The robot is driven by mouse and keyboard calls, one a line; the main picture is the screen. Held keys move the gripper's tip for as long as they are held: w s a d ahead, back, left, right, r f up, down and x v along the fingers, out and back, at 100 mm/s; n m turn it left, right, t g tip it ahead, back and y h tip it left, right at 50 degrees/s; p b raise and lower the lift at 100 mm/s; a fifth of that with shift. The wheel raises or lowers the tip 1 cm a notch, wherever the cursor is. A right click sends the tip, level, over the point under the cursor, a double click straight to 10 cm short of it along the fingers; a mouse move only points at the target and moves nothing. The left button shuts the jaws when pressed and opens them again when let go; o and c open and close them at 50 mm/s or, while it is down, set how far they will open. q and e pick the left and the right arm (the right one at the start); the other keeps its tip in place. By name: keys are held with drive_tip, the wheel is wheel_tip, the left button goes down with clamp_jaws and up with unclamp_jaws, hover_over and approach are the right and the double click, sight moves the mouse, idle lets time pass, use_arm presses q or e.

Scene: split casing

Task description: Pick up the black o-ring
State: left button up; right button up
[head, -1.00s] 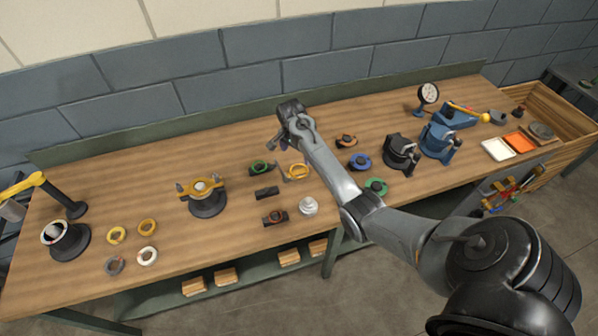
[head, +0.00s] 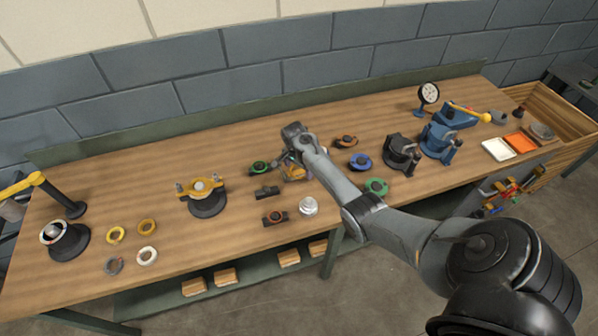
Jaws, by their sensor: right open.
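I cannot clearly make out a black o-ring at this size. A small black block (head: 267,192) lies in the middle of the bench, and a black block with a red-orange ring (head: 275,218) lies in front of it. My right gripper (head: 281,166) is open, low over the bench just behind the small black block. It is between a dark part with a green ring (head: 260,168) and a yellow part (head: 295,173), which it partly covers. Whether its fingers touch anything is not visible. My left gripper is not in view.
Yellow rings (head: 147,226), a white ring (head: 147,256) and a grey ring (head: 114,266) lie at the front left. A silver part (head: 308,206), blue ring (head: 360,162) and black vise (head: 402,152) are to the right.

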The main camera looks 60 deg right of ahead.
drive_tip(key=c, duration=1)
drive_tip(key=shift+c, duration=0.2)
drive_tip(key=shift+r, duration=0.2)
